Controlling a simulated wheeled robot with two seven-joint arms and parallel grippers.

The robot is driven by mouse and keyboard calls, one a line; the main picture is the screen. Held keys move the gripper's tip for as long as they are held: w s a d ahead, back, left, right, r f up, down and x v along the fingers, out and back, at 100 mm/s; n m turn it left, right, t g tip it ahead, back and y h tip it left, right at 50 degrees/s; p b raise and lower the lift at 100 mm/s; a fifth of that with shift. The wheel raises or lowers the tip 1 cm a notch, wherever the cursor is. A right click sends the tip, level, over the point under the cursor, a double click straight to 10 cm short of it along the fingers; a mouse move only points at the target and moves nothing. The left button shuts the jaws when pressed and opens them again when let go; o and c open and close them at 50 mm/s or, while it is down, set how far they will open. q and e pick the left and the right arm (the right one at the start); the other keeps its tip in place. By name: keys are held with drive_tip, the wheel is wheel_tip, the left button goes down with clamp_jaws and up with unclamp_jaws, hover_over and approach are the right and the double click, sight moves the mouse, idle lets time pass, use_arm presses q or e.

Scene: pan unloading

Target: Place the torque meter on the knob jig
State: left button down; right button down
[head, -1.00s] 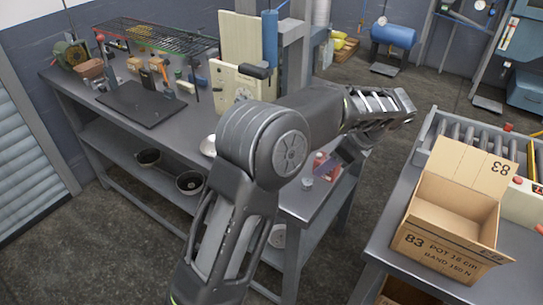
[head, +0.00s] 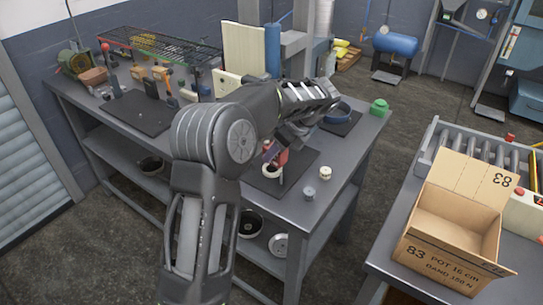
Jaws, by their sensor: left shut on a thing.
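My left gripper (head: 286,146) is over the front bench, pointing down, partly hidden by its own arm. It is shut on a small red piece (head: 268,152), which looks like the torque meter. A white ring-shaped part (head: 271,171) shows directly under the red piece, over a black mat (head: 295,181). I cannot tell whether this ring belongs to the meter or to the knob jig, or whether the two touch. My right gripper is out of view.
Two small round metal pieces, one pale (head: 325,172) and one grey (head: 310,194), stand right of the gripper. A blue pan (head: 341,112) and a green item (head: 379,106) are farther back. An open cardboard box (head: 452,232) stands on the right table beside a roller conveyor (head: 475,140).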

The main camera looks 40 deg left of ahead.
use_arm(q)
drive_tip(key=shift+a, duration=0.15)
drive_tip(key=shift+a+f+p, duration=0.25)
drive_tip(key=shift+f+p, duration=0.05)
drive_tip(key=shift+f, duration=0.6)
drive_tip(key=shift+a+f+p, duration=0.25)
drive_tip(key=shift+f+p, duration=0.05)
drive_tip(key=shift+f, duration=0.55)
drive_tip(key=c, duration=0.8)
unclamp_jaws()
drive_tip(key=shift+f, duration=0.1)
drive_tip(key=v, duration=1.2)
drive_tip(key=shift+s, duration=0.1)
